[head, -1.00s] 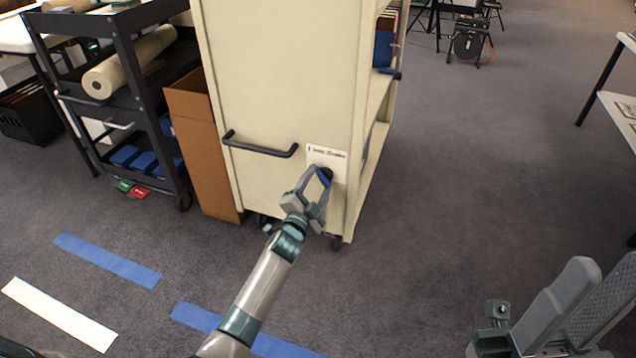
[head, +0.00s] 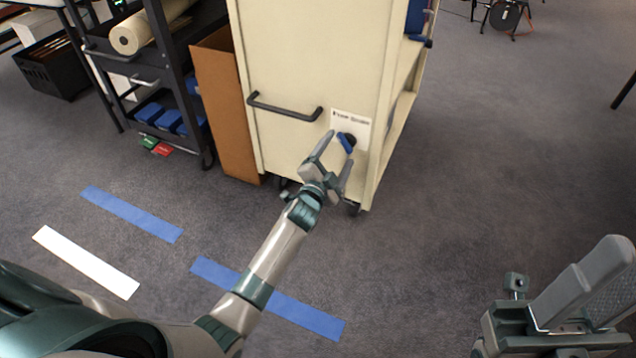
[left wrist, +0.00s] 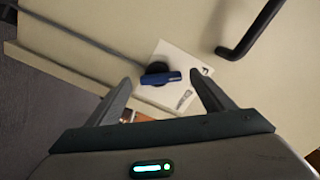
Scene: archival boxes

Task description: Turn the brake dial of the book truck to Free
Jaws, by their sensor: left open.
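The cream book truck (head: 300,60) stands upright with its end panel facing me. A white label plate (head: 362,122) is on its lower right; its print is too small to read surely. The dark brake dial (head: 350,138) with a blue bar (head: 345,143) sits on the plate; the bar slants steeply down to the right. My left gripper (head: 335,155) is open in front of the dial, just below left. In the left wrist view the blue bar (left wrist: 162,77) shows between the open fingertips, with gaps at both sides. My right gripper (head: 590,285) is at lower right, away from the truck.
A black bar handle (head: 285,108) crosses the panel left of the dial. A brown board (head: 225,110) leans beside the truck. A dark cart (head: 170,75) with rolls and blue boxes stands left. Blue and white strips (head: 85,262) lie on the carpet.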

